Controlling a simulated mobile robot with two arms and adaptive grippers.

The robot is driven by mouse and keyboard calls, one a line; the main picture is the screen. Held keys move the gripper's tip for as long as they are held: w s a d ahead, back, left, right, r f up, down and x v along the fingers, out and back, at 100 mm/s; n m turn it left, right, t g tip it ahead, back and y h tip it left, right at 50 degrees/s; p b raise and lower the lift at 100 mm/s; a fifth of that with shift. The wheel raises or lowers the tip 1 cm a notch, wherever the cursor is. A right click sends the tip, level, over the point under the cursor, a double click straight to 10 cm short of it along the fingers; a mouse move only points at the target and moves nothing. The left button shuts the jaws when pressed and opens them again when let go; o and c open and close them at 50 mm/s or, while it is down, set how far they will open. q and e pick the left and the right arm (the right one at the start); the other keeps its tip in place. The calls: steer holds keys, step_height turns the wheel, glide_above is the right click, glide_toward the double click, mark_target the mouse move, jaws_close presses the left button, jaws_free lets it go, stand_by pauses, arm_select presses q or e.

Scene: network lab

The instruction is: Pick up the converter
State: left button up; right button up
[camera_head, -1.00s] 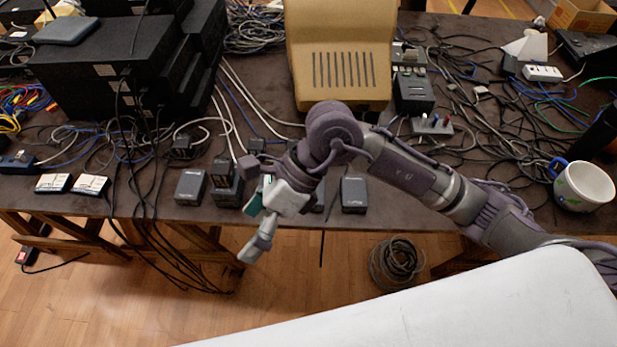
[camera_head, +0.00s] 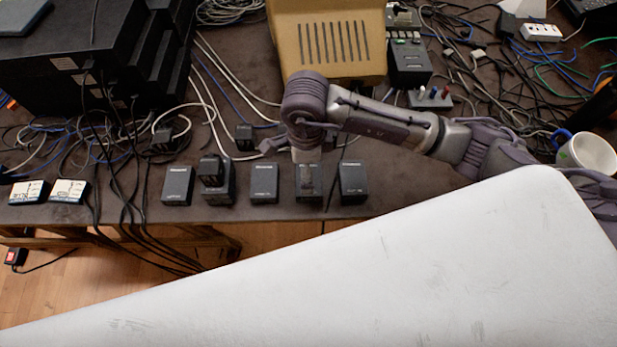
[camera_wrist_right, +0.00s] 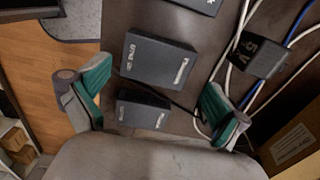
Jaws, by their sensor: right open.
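Several small dark box-shaped devices stand in a row near the table's front edge; which one is the converter I cannot tell. In the head view they include a left box (camera_head: 177,185), a stacked pair (camera_head: 217,180), a middle box (camera_head: 264,184) and a right box (camera_head: 353,183). My right gripper (camera_head: 300,165) is over the row, partly covering another box. In the right wrist view its green-padded fingers (camera_wrist_right: 157,85) are open and apart, with a larger box (camera_wrist_right: 158,60) and a smaller-looking box (camera_wrist_right: 143,111) in view between them. I see no grip on either. My left gripper is not in view.
A beige case (camera_head: 330,45) stands behind my right arm. Black equipment (camera_head: 90,60) stacks at the left, with tangled cables around it. A white mug (camera_head: 588,155) is at the right. Cables and a dark adapter (camera_wrist_right: 255,57) lie beside the boxes.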

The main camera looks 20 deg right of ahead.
steer(key=shift+s+d+f+p, duration=0.1)
steer(key=shift+f+p, duration=0.1)
steer(key=shift+f, duration=0.3)
steer(key=shift+s+d+f+p, duration=0.1)
steer(key=shift+f+p, duration=0.1)
steer(key=shift+f, duration=0.25)
step_height(320, 180, down, 2)
steer(key=shift+f, duration=0.55)
steer(key=c, duration=1)
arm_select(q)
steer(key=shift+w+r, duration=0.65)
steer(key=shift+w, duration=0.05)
